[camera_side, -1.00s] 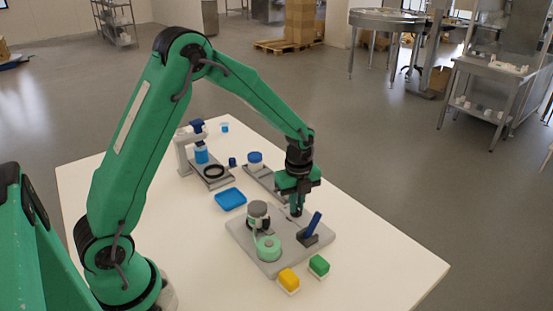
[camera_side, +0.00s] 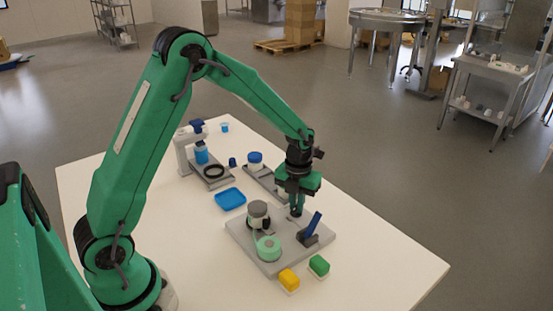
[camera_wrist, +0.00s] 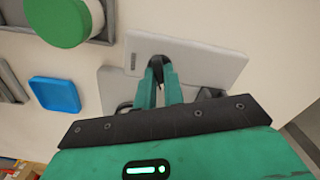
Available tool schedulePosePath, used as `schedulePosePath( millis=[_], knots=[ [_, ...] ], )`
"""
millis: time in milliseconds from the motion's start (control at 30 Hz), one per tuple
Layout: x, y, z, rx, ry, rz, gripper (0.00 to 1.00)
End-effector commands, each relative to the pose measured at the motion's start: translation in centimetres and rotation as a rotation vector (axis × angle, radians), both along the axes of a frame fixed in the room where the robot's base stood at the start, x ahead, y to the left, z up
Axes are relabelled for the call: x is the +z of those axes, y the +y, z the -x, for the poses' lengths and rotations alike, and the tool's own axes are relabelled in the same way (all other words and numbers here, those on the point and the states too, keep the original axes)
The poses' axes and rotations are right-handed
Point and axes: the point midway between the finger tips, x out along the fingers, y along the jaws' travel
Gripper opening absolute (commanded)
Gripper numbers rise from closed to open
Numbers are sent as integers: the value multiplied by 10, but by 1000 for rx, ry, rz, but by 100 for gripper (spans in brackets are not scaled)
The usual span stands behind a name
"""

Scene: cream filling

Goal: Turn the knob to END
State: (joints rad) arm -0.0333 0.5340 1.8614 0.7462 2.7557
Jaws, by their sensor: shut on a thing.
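My gripper (camera_side: 296,212) points straight down over the far part of the grey base plate (camera_side: 262,264). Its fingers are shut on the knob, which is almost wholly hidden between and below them. In the wrist view, the closed green fingers (camera_wrist: 160,68) meet at a small dark part on the light grey plate (camera_wrist: 205,57). The knob's pointer and any END mark cannot be made out.
On the plate, a blue lever (camera_side: 313,223), a grey-capped cylinder (camera_side: 258,209) and a green round piece (camera_side: 268,247) stand close by. A blue tray (camera_side: 230,199) lies to the left. Yellow (camera_side: 288,279) and green (camera_side: 319,265) blocks sit in front.

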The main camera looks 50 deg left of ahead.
Motion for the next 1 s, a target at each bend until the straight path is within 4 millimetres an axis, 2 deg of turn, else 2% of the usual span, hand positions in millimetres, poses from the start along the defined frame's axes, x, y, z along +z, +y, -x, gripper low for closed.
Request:
schedulePosePath(
  millis=[300, 767, 800, 900, 1000],
  knots=[
    [2, 0, 0, -137, 0, 0, 0],
    [2, 0, 0, -157, 0, 0, 0],
    [2, 0, 0, -157, 0, 0, 12],
    [2, 0, 0, -157, -1, 0, 32],
    [1, 0, 0, -157, 0, 0, 32]
  ],
)
